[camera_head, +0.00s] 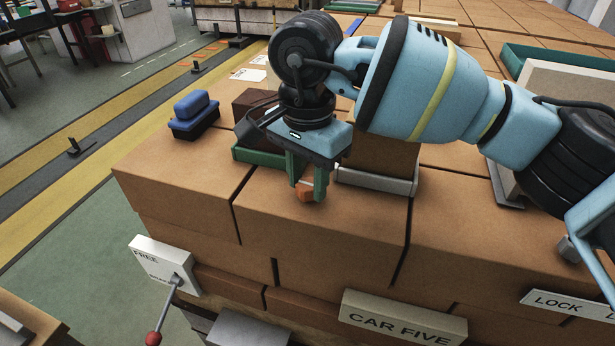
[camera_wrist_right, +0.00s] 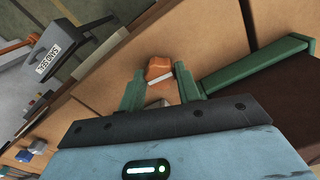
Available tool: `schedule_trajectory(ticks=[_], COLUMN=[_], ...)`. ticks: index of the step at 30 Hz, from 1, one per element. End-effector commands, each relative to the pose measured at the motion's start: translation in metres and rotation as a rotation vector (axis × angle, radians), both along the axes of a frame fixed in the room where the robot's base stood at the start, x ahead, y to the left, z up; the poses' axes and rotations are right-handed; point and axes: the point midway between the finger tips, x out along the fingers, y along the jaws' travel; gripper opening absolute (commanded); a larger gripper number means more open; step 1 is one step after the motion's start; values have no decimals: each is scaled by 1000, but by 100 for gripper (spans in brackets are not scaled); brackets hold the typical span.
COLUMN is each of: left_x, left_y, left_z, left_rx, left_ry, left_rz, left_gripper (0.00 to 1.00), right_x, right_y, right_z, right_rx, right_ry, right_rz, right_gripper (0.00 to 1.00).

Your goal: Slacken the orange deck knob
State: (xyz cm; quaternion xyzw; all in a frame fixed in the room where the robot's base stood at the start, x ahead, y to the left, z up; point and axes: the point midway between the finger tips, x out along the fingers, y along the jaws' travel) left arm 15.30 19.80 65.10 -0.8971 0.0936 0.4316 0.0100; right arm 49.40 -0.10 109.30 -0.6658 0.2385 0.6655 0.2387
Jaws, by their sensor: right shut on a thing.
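The orange deck knob (camera_head: 306,190) sits on the brown brick deck near its front edge. My right gripper (camera_head: 307,189) points down at it from above, with its green fingers on either side of the knob. In the right wrist view the knob (camera_wrist_right: 160,70) shows between and just beyond the two green fingertips (camera_wrist_right: 158,90), with a pale part below its orange top. The right gripper is shut on the knob. The fingers hide part of the knob in the head view. My left gripper is in neither view.
Behind the gripper stand a green-edged tray (camera_head: 258,157) and a grey-edged one (camera_head: 375,180) with brown blocks. A red-tipped lever (camera_head: 165,310) and a CAR FIVE plate (camera_head: 400,318) are on the front.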

Motion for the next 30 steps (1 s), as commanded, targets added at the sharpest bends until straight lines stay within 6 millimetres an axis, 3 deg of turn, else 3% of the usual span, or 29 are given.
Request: schedule_trajectory(ticks=[20,21,25,30], left_x=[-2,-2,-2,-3], left_y=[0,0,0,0], left_z=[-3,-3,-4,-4], left_rx=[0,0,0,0], left_ry=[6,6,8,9], left_rz=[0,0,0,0], left_gripper=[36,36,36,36], right_x=[0,0,0,0], right_y=[0,0,0,0], right_z=[0,0,0,0], right_rx=[0,0,0,0], right_ry=[1,1,1,1], right_rz=[61,61,61,60], right_gripper=[11,37,54,55])
